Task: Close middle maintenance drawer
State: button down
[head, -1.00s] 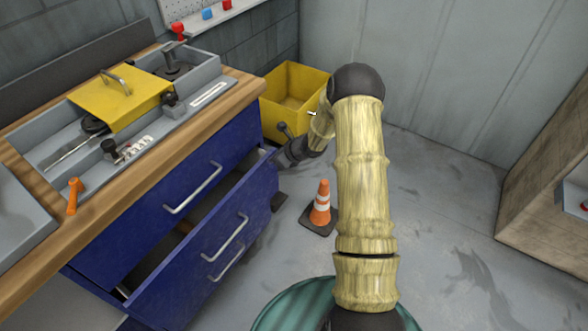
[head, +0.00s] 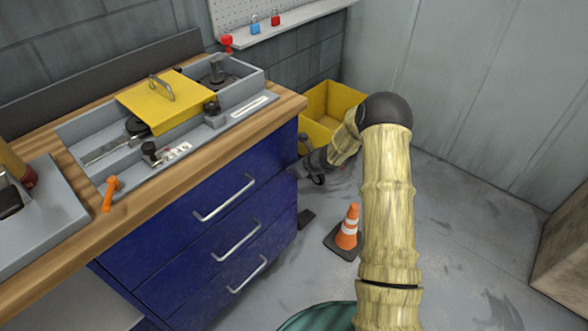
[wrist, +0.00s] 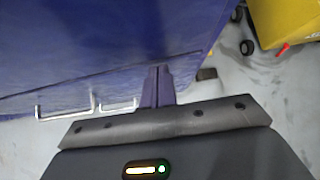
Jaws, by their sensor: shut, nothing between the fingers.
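The blue cabinet has three drawers, each with a silver bar handle. The middle maintenance drawer (head: 205,255) looks flush with the top drawer (head: 190,222) and the bottom drawer (head: 220,297) in the head view. My gripper (head: 303,168) is at the right end of the cabinet, partly hidden by the cabinet edge. In the wrist view my gripper (wrist: 157,72) has its fingers together and empty, against or very near a blue cabinet face (wrist: 100,50). Two handles show left of the fingers there. I cannot tell whether the fingertips touch.
A yellow bin (head: 325,115) stands behind my gripper, by the wall. A traffic cone (head: 348,228) stands on the floor right of the cabinet. The wooden worktop (head: 150,195) holds a grey tray (head: 190,145) with a yellow lid and an orange handle (head: 110,192).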

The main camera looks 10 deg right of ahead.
jog(key=s+d+f+v, duration=0.1)
jog(key=f+v, duration=0.1)
jog(key=v, duration=1)
jog(key=shift+s+d+r, duration=0.25)
jog(key=shift+s+r, duration=0.05)
jog(key=shift+s, duration=0.25)
jog(key=s+a+r+n+g+h, duration=0.15)
jog(key=s+r+n, duration=0.25)
jog(key=s+n, duration=0.5)
jog(key=s+a+r+n+g+h, duration=0.1)
jog(key=s+a+r+n+h, duration=0.15)
jog(key=s+n, duration=0.6)
jog(key=s+a+r+n+g+h, duration=0.15)
jog(key=s+r+n, duration=0.25)
jog(key=s+n, duration=0.55)
notch_tip(320, 180, up, 21)
jog(key=n+p, duration=0.1)
jog(key=p, duration=1.9)
jog(key=shift+w+a, duration=0.2)
jog(key=shift+a, duration=0.05)
